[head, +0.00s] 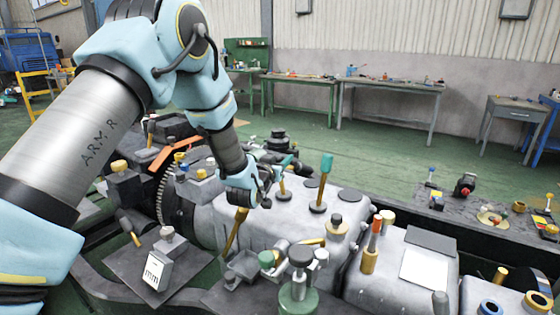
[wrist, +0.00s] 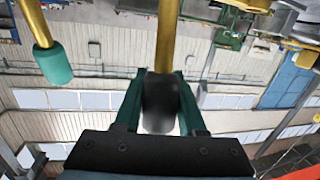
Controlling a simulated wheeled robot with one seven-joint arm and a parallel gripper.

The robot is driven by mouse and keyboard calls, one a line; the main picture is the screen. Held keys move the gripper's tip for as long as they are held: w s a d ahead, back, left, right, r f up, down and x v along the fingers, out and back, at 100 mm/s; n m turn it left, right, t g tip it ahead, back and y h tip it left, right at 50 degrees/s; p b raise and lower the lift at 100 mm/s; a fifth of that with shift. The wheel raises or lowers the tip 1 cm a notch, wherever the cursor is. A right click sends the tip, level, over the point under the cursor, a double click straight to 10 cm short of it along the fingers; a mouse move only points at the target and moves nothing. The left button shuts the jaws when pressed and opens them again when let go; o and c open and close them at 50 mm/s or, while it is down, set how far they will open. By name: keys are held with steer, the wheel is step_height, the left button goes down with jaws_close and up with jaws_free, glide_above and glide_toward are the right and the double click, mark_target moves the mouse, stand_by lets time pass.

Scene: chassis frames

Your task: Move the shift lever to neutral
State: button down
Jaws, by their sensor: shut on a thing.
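My gripper (head: 250,197) is low over the grey gearbox housing. In the wrist view its two teal fingers (wrist: 160,88) are closed around the dark knob (wrist: 160,108) of a gold-shafted lever, which I take as the shift lever. In the head view this lever's gold shaft (head: 235,232) slants down and left from the gripper to the housing. The knob is hidden there by my gripper. A lever with a teal grip (head: 325,164) stands to the right, and another teal-topped lever (head: 285,163) is nearer the gripper. No neutral mark can be made out.
A red-tipped lever (head: 373,230) and a green-based valve (head: 298,285) stand to the right and front. A gauge block marked "mm" (head: 157,270) is at the front left. Workbenches (head: 390,84) line the back wall, with open green floor before them.

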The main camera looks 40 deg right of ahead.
mark_target(278, 158)
steer(key=shift+w+d+f+g+y, duration=0.15)
steer(key=shift+w+d+g+y, duration=0.1)
steer(key=shift+d+y, duration=0.55)
steer(key=shift+w+d+f+g+y, duration=0.1)
steer(key=shift+w+d+g+y, duration=0.15)
steer(key=shift+d+y, duration=0.55)
steer(key=shift+s, duration=0.1)
steer(key=c, duration=0.5)
jaws_free()
steer(key=b+v, duration=0.3)
steer(key=v, duration=0.7)
steer(key=shift+s+a+r, duration=0.1)
steer(key=shift+a, duration=0.25)
